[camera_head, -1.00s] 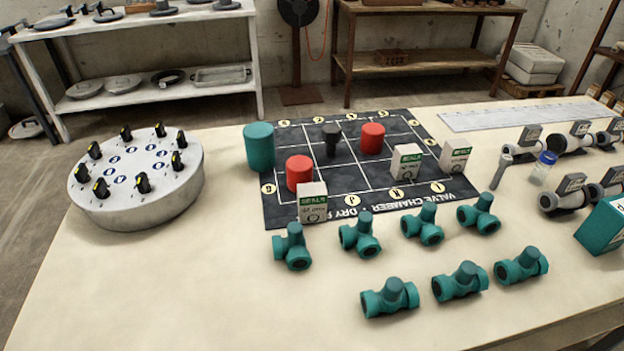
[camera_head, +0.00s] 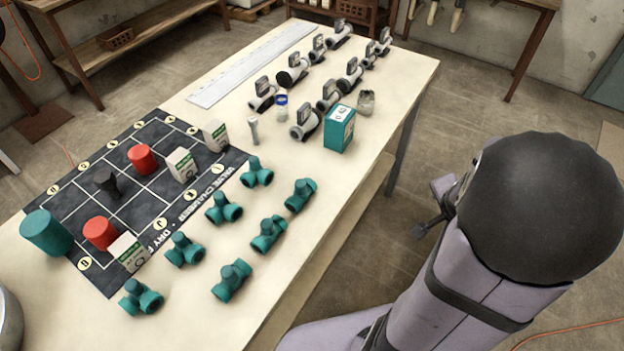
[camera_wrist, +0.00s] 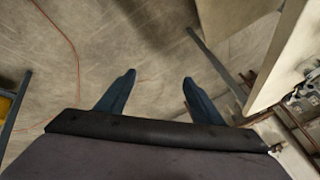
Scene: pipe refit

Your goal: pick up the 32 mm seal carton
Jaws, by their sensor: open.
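Three white seal cartons with green labels stand upright on the black grid mat (camera_head: 135,205) in the head view: a near carton (camera_head: 128,253), a middle carton (camera_head: 182,165) and a far carton (camera_head: 215,137). Their sizes are too small to read, so I cannot tell which is 32 mm. My gripper (camera_wrist: 158,80) is open and empty in the wrist view, with bare floor between its fingers. In the head view it is off the table's right side, well away from the cartons, and partly hidden behind my arm.
Several teal pipe tees (camera_head: 224,207) stand right of the mat. Red cylinders (camera_head: 143,160), a teal cylinder (camera_head: 46,234) and a dark fitting (camera_head: 107,184) share the mat. Grey metered valves (camera_head: 305,122) and a teal box (camera_head: 339,129) stand farther back. The table's right edge lies between my gripper and the cartons.

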